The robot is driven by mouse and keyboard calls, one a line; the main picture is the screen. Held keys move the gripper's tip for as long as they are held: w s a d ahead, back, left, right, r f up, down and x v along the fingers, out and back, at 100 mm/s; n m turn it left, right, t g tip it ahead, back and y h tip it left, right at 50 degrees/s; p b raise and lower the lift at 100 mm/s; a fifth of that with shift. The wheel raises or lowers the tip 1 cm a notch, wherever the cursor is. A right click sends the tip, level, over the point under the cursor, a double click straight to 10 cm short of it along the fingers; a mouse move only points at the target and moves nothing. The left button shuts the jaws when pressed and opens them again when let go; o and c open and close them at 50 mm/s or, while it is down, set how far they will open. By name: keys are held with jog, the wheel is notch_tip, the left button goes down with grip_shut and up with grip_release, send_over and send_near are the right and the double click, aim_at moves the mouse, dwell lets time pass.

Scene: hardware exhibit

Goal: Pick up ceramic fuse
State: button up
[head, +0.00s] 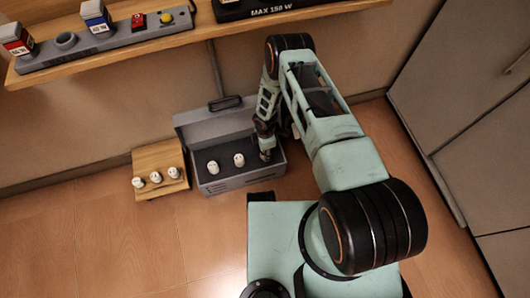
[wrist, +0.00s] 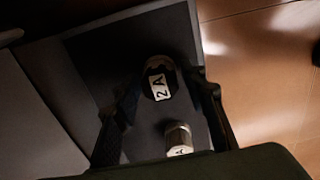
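A grey open box (head: 240,182) stands on the floor by the wall. Two white ceramic fuses, one at the left (head: 213,167) and one nearer the middle (head: 239,160), stand inside it. My gripper (head: 265,152) reaches down into the box's right end. In the wrist view, a fuse marked "2 A" (wrist: 160,80) lies between the two spread fingers of my gripper (wrist: 167,92), with dark gaps on both sides. Another pale fuse (wrist: 179,138) shows below it. I cannot tell which fuses in the head view these are.
A small wooden stand (head: 160,157) left of the box holds three more white fuses (head: 156,177). The box's raised lid (head: 205,115) is behind it. A wooden shelf (head: 110,60) with exhibits runs above. Grey cabinets (head: 460,90) stand at right. Floor (head: 110,240) in front is clear.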

jog(key=c, duration=0.8)
jog(key=shift+r, duration=0.15)
jog(key=shift+r, duration=0.25)
notch_tip(320, 180, up, 2)
jog(key=shift+w+r+p, duration=0.1)
jog(key=shift+r+p, duration=0.05)
jog(key=shift+p, duration=0.4)
jog(key=s+d+r+p, duration=0.4)
jog(key=s+d+r, duration=0.5)
jog(key=d+r, duration=0.1)
jog(key=shift+s+d, duration=0.2)
jog(key=shift+s, duration=0.1)
